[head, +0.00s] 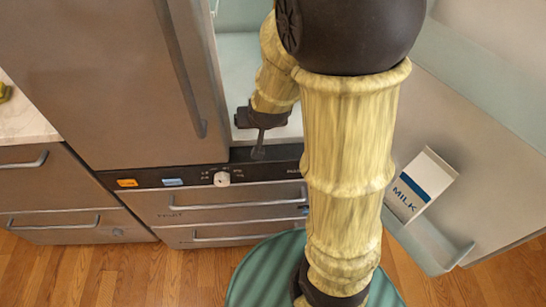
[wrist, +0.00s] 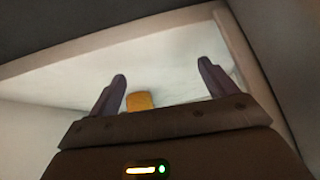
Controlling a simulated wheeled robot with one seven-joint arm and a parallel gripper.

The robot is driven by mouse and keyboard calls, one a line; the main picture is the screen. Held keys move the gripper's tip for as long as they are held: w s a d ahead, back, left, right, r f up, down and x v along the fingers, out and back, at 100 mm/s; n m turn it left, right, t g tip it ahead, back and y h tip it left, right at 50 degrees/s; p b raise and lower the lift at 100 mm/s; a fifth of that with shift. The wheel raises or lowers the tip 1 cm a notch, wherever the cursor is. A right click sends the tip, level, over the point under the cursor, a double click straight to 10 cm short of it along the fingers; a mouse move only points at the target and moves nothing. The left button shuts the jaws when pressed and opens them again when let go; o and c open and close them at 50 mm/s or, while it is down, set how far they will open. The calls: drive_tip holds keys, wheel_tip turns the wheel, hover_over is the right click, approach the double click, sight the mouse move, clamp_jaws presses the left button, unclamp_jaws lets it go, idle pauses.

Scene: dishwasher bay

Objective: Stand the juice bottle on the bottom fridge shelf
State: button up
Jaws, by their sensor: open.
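My gripper (wrist: 162,72) is open inside a pale-walled compartment in the wrist view, its two dark fingers spread wide. An orange block-like thing (wrist: 139,101) shows low between the fingers, nearer the left one. It may be the juice bottle, but its lower part is hidden behind the gripper body, so I cannot tell whether it stands or touches a finger. In the head view my gripper (head: 258,152) points down into the open fridge (head: 238,70), near its front edge. No juice bottle can be made out in the head view; my arm covers part of the fridge.
The open fridge door (head: 480,130) stands at the right, with a milk carton (head: 420,187) in its lower rack. A closed tall door with a handle (head: 130,80) is at the left. Drawers (head: 235,205) lie below, and a counter (head: 22,115) is at far left.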

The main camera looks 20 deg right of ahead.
drive_tip(key=s+n+g, duration=0.1)
drive_tip(key=s, duration=0.3)
drive_tip(key=s+g, duration=0.2)
drive_tip(key=s, duration=0.2)
drive_tip(key=s+n+g, duration=0.1)
drive_tip(key=s, duration=0.3)
drive_tip(key=shift+s+a+f+n+g+y, duration=0.1)
drive_tip(key=shift+a+f+n+g+y, duration=0.2)
drive_tip(key=shift+g, duration=0.1)
drive_tip(key=w+p+v, duration=0.2)
drive_tip(key=p+v, duration=0.9)
drive_tip(key=w+r+p+v, duration=0.1)
drive_tip(key=w+p+v, duration=0.2)
drive_tip(key=p+v, duration=0.8)
drive_tip(key=shift+r+p, duration=0.25)
drive_tip(key=shift+p, duration=0.2)
